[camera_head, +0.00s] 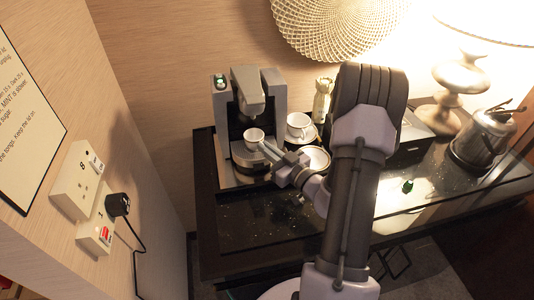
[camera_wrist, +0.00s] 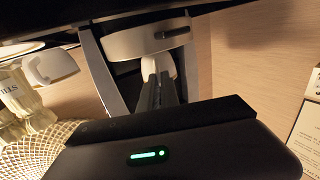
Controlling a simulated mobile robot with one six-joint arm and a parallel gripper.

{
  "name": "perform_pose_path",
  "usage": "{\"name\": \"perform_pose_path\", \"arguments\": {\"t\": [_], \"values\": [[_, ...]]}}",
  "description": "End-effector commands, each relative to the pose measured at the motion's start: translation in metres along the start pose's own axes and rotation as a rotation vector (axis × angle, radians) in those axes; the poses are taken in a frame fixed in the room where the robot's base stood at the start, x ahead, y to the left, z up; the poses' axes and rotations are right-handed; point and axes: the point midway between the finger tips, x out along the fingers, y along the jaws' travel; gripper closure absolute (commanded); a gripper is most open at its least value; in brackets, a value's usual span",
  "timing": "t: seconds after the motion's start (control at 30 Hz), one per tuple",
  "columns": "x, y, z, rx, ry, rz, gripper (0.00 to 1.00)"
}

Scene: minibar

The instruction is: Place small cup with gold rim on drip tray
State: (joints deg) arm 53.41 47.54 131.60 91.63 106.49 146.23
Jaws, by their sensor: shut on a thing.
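The small white cup (camera_head: 252,137) is upright under the spout of the coffee machine (camera_head: 277,91). It is over the round drip tray (camera_head: 246,158); I cannot tell whether its base touches the tray. My gripper (camera_head: 266,149) comes in from the lower right and is shut on the cup's near right side. In the wrist view the fingers (camera_wrist: 158,76) are close together and meet the white cup (camera_wrist: 135,42). The gold rim is too small to make out in the head view.
A glass bottle (camera_head: 322,98) is behind. A metal kettle (camera_head: 484,139) and a small green item (camera_head: 408,186) are farther right. The machine's side columns flank the cup closely.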

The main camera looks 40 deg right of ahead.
Motion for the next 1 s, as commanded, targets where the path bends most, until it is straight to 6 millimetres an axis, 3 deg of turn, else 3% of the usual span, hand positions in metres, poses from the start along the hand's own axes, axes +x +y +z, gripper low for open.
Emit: {"name": "perform_pose_path", "arguments": {"t": [0.23,0.3,0.37,0.7,0.83,1.0], "values": [[0.0,0.0,0.001,0.0,-0.001,0.0,1.0],[0.0,0.0,0.0,0.0,-0.001,0.0,0.81],[-0.001,0.0,0.0,0.0,-0.001,0.0,0.73],[-0.002,0.0,-0.003,-0.001,-0.001,0.001,0.73],[-0.028,0.002,-0.005,0.003,-0.003,0.006,0.73],[-0.077,0.002,-0.005,0.004,-0.002,0.007,0.73]]}}
